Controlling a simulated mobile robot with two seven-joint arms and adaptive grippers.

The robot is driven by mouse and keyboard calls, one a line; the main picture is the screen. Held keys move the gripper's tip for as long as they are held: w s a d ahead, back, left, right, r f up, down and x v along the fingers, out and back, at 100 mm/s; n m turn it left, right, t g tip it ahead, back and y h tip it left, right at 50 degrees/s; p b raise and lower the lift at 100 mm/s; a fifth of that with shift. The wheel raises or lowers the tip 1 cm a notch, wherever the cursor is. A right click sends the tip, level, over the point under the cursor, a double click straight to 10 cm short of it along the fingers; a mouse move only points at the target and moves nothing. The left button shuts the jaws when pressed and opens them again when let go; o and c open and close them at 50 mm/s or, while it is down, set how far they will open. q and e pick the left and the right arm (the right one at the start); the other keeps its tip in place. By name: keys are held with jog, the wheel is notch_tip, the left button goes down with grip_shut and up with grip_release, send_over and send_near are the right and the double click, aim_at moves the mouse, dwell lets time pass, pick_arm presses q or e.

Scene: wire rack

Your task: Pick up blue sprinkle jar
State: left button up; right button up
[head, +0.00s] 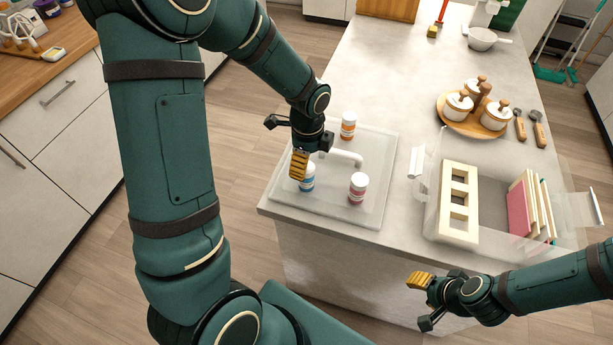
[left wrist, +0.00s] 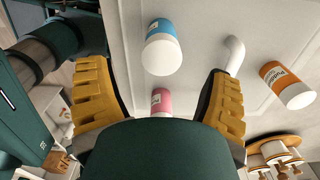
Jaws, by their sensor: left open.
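The blue sprinkle jar (head: 308,182), white with a blue label, stands on a pale square panel (head: 384,157) on the counter. My left gripper (head: 299,164) is above it and hides part of it in the head view. In the left wrist view the blue jar (left wrist: 163,50) shows beyond the open yellow fingers (left wrist: 160,76), with nothing held between them. My right gripper (head: 420,292) is low at the right, off the counter's front edge, apart from the jars; its opening is unclear.
A pink-labelled jar (head: 357,188) and an orange-labelled jar (head: 348,126) stand near the blue jar. A bent white spout (head: 345,157) is between them. A clear bin (head: 433,208) with a cream rack (head: 459,202) and boards is to the right. The counter's back middle is clear.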

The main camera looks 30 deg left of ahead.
aim_at(306, 177)
pick_arm(q)
jog(key=shift+a+f, duration=0.15)
jog(key=shift+f, duration=1.2)
jog(key=shift+a+f, duration=0.15)
jog(key=shift+f, duration=1.15)
jog(key=c, duration=1.3)
